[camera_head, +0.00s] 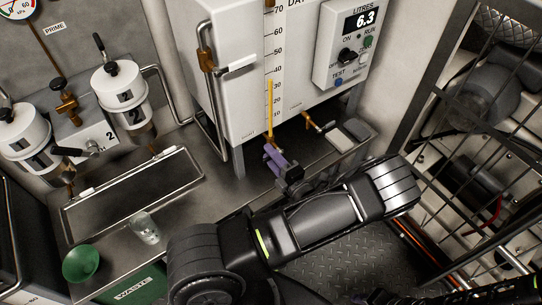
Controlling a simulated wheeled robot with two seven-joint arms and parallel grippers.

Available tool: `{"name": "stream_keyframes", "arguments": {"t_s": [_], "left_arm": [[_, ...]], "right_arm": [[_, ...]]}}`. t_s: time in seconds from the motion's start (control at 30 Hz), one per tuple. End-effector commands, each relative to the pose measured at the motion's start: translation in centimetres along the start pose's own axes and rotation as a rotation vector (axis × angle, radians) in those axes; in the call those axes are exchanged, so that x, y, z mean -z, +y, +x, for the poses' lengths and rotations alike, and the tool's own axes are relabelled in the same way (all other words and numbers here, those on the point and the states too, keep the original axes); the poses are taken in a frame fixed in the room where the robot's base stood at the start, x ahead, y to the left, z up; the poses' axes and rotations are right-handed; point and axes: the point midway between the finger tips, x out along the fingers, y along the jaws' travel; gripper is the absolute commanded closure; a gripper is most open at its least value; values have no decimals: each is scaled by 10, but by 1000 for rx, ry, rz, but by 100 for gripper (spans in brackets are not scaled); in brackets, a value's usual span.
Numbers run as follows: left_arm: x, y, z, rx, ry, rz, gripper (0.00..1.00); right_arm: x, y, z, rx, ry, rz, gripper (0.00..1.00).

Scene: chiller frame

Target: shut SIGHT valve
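The white tank (235,95) carries a sight gauge (270,105) with a yellow column reading a little over 30. No SIGHT label is legible. Brass fittings show at the gauge's foot, partly hidden by my gripper. My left gripper (276,160), with purple fingers, is right below the gauge's foot, at the tank's lower edge. I cannot tell whether its fingers are apart or touch a valve there. A brass valve with a lever (318,127) sits to the right under the tank. Another brass valve (207,60) with a pale lever is on the left pipe. My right gripper is not clearly seen.
A control box (352,45) reads 6.3 litres. Two white filter canisters (118,90) hang on the left above a drip tray (135,195). A glass jar (145,228) and green funnel (80,264) stand on the bench. A metal cage (480,120) bounds the right.

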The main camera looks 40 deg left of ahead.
Motion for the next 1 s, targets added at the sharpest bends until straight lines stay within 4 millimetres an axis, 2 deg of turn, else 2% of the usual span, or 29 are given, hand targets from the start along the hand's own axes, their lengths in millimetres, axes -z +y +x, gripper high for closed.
{"name": "stream_keyframes", "arguments": {"t_s": [0.3,0.43,0.8,1.0], "left_arm": [[0,-2,-1,3,0,-1,64],[0,-2,-8,5,-1,-1,64],[-1,-2,-65,3,-3,-1,64],[0,-1,-78,2,-1,-1,64]], "right_arm": [[0,0,0,0,0,0,61],[0,0,1,0,0,0,61],[0,2,6,0,0,0,61],[0,3,7,0,0,-1,61]]}}
